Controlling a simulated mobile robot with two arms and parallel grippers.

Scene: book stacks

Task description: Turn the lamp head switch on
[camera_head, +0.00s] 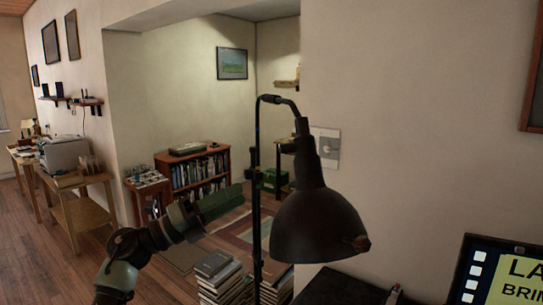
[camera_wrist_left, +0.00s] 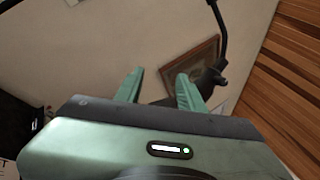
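The black desk lamp's bell-shaped head (camera_head: 318,222) hangs from a curved arm on a thin dark pole (camera_head: 257,170). A small brownish knob (camera_head: 361,243) shows on the head's right side; I cannot tell whether it is the switch. My left gripper (camera_head: 238,194) is left of the pole, apart from the lamp head in the picture. In the left wrist view, its two green fingers (camera_wrist_left: 160,80) are spread with nothing between them. Dark lamp parts (camera_wrist_left: 212,76) show there beyond the right finger. My right gripper is in neither view.
A wall plate with a round dial (camera_head: 327,147) is behind the lamp. Stacks of books (camera_head: 220,275) stand on the floor below the gripper. A dark surface (camera_head: 345,290) and a yellow-and-black sign (camera_head: 500,275) are at lower right. A low bookcase (camera_head: 195,172) stands farther back.

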